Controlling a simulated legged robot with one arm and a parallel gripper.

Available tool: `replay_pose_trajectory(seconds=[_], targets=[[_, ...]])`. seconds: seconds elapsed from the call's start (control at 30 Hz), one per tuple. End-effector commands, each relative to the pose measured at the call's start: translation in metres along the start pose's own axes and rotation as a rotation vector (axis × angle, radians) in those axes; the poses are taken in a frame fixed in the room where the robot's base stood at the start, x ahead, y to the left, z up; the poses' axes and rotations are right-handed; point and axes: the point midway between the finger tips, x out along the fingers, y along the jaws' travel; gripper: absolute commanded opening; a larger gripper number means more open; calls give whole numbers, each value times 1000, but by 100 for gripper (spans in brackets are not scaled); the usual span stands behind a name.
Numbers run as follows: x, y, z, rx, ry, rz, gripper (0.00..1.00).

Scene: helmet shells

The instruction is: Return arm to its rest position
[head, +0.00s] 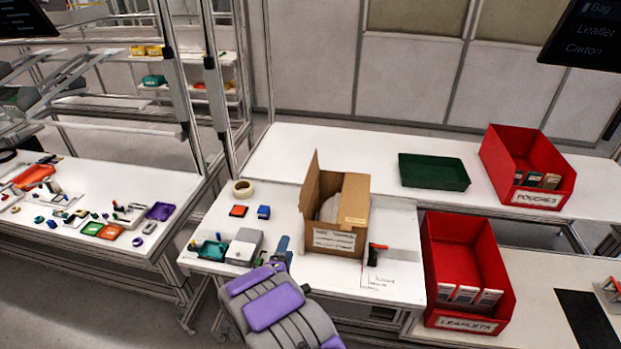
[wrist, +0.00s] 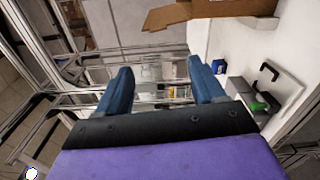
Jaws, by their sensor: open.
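My arm, grey with purple panels, comes up from the bottom of the head view, left of centre. My gripper (head: 281,247) is at the front edge of the white table (head: 395,280), left of the open cardboard carton (head: 336,238). In the wrist view, my gripper (wrist: 160,88) shows two blue fingers set wide apart with nothing between them. It is open and empty. The carton (wrist: 205,12) shows at the top of the wrist view. A pale item stands inside the carton, mostly hidden by its walls.
A red bin of leaflets (head: 465,268) and a red bin of pouches (head: 528,165) stand at the right. A green tray (head: 433,172) lies behind. A tape roll (head: 243,188), a grey box (head: 244,247) and a teal tray (head: 212,250) are near my gripper. A metal post (head: 215,90) rises at the left.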

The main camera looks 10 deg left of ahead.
Motion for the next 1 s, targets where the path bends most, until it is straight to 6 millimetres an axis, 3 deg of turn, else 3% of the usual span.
replay_pose_trajectory(seconds=[0.23, 0.4, 0.57, 0.77, 1.0], targets=[[10, 3, 4, 94, 12, -75, 68], [24, 15, 11, 298, 40, -237, 68], [24, 28, 22, 485, 55, -405, 68], [9, 48, 44, 685, 49, -608, 68], [-33, 71, 83, 872, -12, -848, 68]])
